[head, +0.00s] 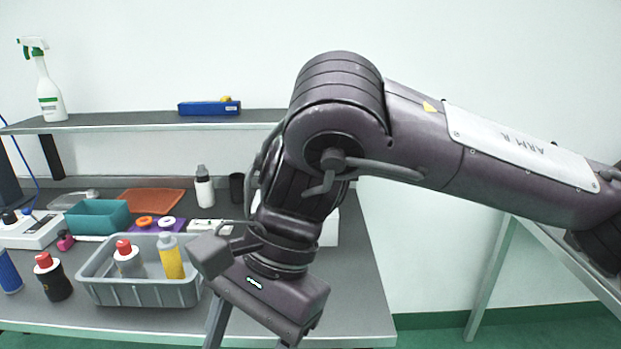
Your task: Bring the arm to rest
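My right arm (430,140) reaches in from the right, raised and bent, and spans the middle of the head view. Its gripper (249,338) points down at the bottom of the view, in front of the workbench's near edge. Its two fingers stand wide apart with nothing visible between them. The fingertips are cut off by the lower edge of the picture. My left arm and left gripper are not in view.
The workbench (355,290) holds a grey bin (140,292) with two bottles, just left of my gripper. A dark red-capped bottle (53,280) and a teal tray (97,217) are farther left. A shelf (130,121) runs above. Another table (560,245) stands right.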

